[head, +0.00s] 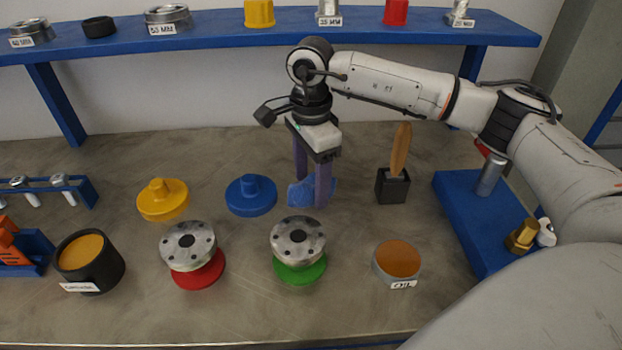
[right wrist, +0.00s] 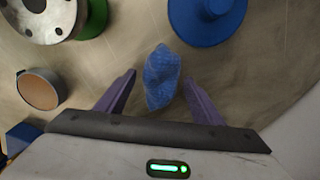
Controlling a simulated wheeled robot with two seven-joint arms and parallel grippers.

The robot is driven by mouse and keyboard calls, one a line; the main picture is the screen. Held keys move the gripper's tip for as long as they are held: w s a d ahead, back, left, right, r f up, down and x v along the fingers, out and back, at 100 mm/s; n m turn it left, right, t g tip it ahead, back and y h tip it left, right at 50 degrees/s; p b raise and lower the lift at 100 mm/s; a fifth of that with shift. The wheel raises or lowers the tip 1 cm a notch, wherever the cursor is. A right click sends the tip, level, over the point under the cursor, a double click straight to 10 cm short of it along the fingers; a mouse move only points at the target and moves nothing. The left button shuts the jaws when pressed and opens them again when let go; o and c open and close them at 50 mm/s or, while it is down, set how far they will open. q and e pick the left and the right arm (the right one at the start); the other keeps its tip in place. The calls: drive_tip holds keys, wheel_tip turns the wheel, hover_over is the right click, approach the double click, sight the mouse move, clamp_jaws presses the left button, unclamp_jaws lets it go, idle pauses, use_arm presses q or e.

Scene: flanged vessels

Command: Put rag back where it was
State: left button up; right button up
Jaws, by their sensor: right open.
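The rag (head: 299,193) is a crumpled blue cloth on the grey table, between the blue flanged cap and the black block with the brush. In the right wrist view the rag (right wrist: 161,78) lies between and just ahead of the two purple fingers. My right gripper (head: 312,201) points down over the rag with its fingers apart on either side of it. The right gripper (right wrist: 161,92) is open, and neither finger visibly grips the cloth. In the head view a finger hides part of the rag. My left gripper is not in view.
Close by stand the blue cap (head: 251,196), a flanged vessel on a green base (head: 300,270), an oil cup (head: 397,262) and the black brush holder (head: 393,187). A blue platform (head: 458,215) is at right. A blue shelf (head: 250,34) runs along the back.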

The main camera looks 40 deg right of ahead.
sight(311, 184)
wheel_tip(311, 184, up, 12)
drive_tip(key=shift+b, duration=0.3)
idle(0.3)
